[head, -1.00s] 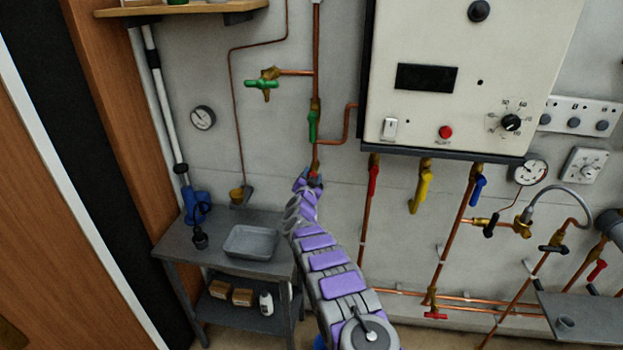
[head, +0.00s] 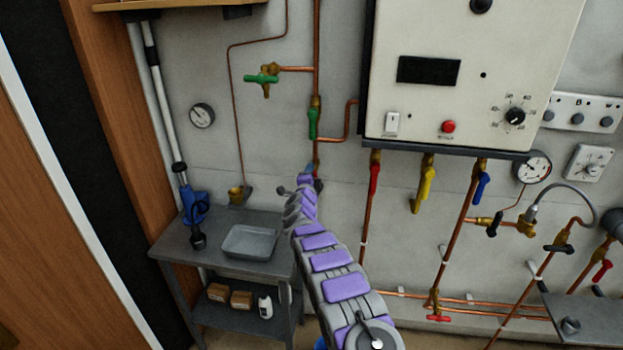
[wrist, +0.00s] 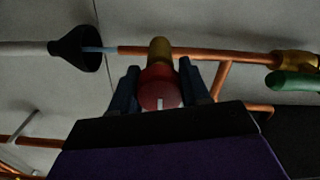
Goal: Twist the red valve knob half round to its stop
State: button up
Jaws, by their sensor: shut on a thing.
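The red valve knob (wrist: 160,90) sits between the two dark fingers of my gripper (wrist: 160,88) in the wrist view. The fingers are closed on its sides. A short pale mark on the knob's face runs roughly up and down in that view. Behind the knob is a brass valve body (wrist: 160,50) on a copper pipe (wrist: 205,54). In the head view my gripper (head: 309,180) is at the wall, low on the vertical copper pipe, and my wrist hides the knob there.
A green lever handle (head: 313,122) is on the pipe just above my gripper. A boiler box (head: 455,120) with red (head: 374,178) and yellow (head: 422,190) handles below is to the right. A bench (head: 190,245) with a grey tray (head: 250,243) stands lower left.

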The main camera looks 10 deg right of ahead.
jog(key=shift+f+m, duration=0.3)
jog(key=shift+m, duration=0.2)
jog(key=o, duration=0.8)
jog(key=shift+o, duration=1.3)
jog(key=shift+r, duration=0.1)
jog(key=shift+r, duration=0.1)
jog(key=v, duration=1.7)
jog(key=shift+s, duration=0.15)
